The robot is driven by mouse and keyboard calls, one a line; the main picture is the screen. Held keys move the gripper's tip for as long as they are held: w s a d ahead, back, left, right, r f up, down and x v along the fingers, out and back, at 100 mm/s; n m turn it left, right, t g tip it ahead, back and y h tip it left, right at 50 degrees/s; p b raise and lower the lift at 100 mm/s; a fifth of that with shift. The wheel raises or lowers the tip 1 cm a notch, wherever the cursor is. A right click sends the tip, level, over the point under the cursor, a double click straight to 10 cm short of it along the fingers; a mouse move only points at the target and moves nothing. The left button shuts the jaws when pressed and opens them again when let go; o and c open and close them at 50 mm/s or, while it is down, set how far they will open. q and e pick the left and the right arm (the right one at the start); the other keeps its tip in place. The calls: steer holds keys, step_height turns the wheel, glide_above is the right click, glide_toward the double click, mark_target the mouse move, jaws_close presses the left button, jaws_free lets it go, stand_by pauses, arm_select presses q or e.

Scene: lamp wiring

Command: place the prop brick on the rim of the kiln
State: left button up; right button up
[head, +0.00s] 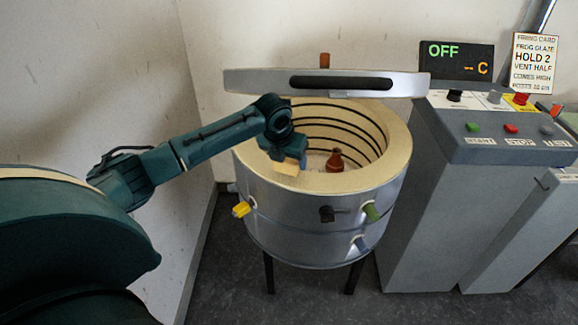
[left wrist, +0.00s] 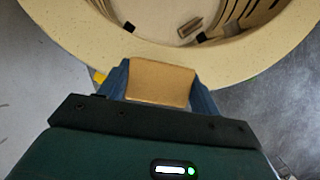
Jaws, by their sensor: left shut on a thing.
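The kiln (head: 320,222) is a round silver drum with a cream rim (head: 375,174), standing on dark legs. Its grey lid (head: 250,82) is raised above the opening. My left gripper (head: 289,165) is over the rim's near left part and is shut on the prop brick (head: 286,169), a small tan block. In the left wrist view the prop brick (left wrist: 160,83) sits between the blue fingers, right by the cream rim (left wrist: 165,52). I cannot tell whether it touches the rim. My right gripper is not in view.
A red-brown vase (head: 335,161) stands inside the kiln. Coloured plugs, one yellow (head: 241,209) and one green (head: 371,212), stick out of its wall. A grey control console (head: 490,140) with an OFF display (head: 456,61) stands close on the right. A wall is at the left.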

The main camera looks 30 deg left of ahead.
mark_target(289, 167)
arm_select(q)
steer(key=shift+w, duration=0.35)
step_height(289, 167, down, 3)
steer(key=shift+a+f, duration=0.1)
steer(key=shift+f, duration=0.15)
steer(key=o, duration=1)
steer(key=shift+f, duration=0.1)
